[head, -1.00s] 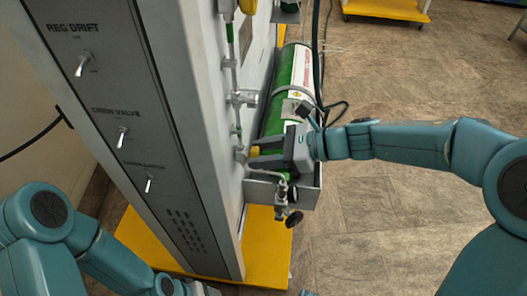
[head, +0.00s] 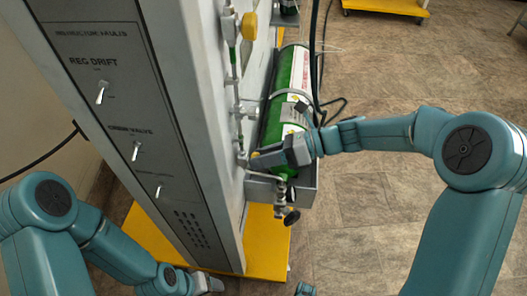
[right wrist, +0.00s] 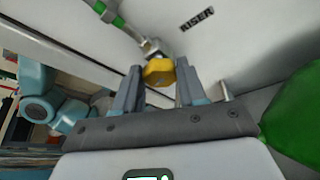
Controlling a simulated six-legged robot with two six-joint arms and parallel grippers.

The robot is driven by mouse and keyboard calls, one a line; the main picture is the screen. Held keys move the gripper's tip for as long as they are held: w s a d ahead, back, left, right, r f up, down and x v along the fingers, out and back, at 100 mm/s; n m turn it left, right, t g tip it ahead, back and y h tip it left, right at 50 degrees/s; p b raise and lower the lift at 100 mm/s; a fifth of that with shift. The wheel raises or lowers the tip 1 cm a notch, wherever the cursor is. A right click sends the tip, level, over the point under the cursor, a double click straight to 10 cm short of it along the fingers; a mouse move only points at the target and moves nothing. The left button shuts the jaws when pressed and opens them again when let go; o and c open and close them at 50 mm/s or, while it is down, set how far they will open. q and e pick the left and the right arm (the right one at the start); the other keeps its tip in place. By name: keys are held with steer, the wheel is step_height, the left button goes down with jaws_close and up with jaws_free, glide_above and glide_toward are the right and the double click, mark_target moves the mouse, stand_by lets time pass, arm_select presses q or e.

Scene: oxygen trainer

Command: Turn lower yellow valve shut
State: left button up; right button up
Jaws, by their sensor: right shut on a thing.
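The lower yellow valve (right wrist: 159,71) is a small yellow knob on the pipe of the grey cabinet, under the word RISER in the right wrist view. It sits between the two fingers of my right gripper (right wrist: 157,88), which is shut on it. In the head view my right gripper (head: 262,159) reaches in from the right to the cabinet's pipe side, and its fingers mostly hide this valve. The upper yellow valve (head: 249,26) is higher on the same pipe. My left gripper (head: 208,283) shows only in part at the bottom, low in front of the cabinet; its fingers are unclear.
A green cylinder (head: 280,118) lies in a grey tray (head: 308,188) close beside my right gripper. A dark hose (head: 314,65) hangs past it. The cabinet front (head: 122,100) carries several toggle switches. A yellow base (head: 265,245) juts out below. Floor at right is open.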

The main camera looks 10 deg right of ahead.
steer(key=shift+m+g, duration=0.3)
stand_by(0.4)
steer(key=o, duration=1.1)
steer(key=shift+c, duration=0.2)
steer(key=shift+d, duration=0.1)
steer(key=p+v, duration=0.3)
steer(key=v, duration=1.3)
steer(key=shift+d+f, duration=0.2)
steer(key=shift+f, duration=0.05)
